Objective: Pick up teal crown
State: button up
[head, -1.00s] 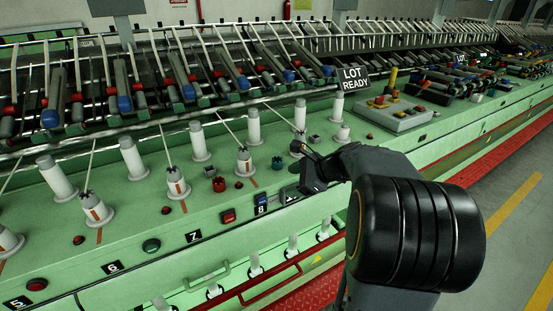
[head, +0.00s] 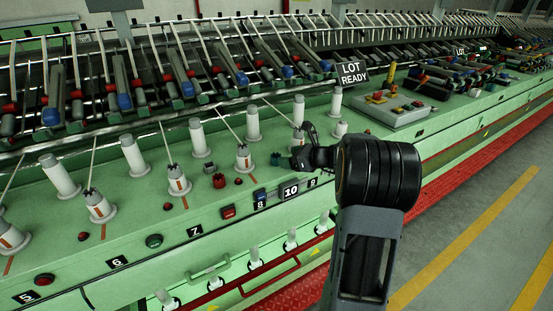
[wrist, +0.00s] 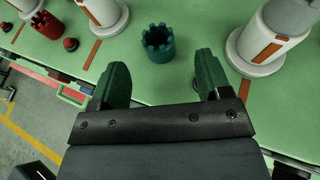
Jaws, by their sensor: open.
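The teal crown (head: 276,158) is a small, dark teal ring with a notched top. It stands upright on the green machine ledge (head: 150,215). In the wrist view the teal crown (wrist: 158,44) lies just beyond the fingertips, roughly centred between them. My gripper (head: 303,146) is just right of the crown in the head view. In the wrist view my gripper (wrist: 162,72) has its two dark green fingers spread wide with nothing between them. I see no contact with the crown.
White bobbins stand close by, one on the right in the wrist view (wrist: 268,35) and one on the left (wrist: 103,12). A red crown (head: 219,181) stands left of the teal one. A 10 plate (head: 291,191) sits at the ledge front. A control box (head: 396,112) is farther right.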

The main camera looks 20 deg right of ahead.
jog(key=p+x, duration=0.1)
jog(key=x, duration=0.4)
jog(key=shift+a+r, duration=0.1)
jog(key=shift+a, duration=0.05)
jog(key=c, duration=1)
jog(key=shift+r, duration=0.1)
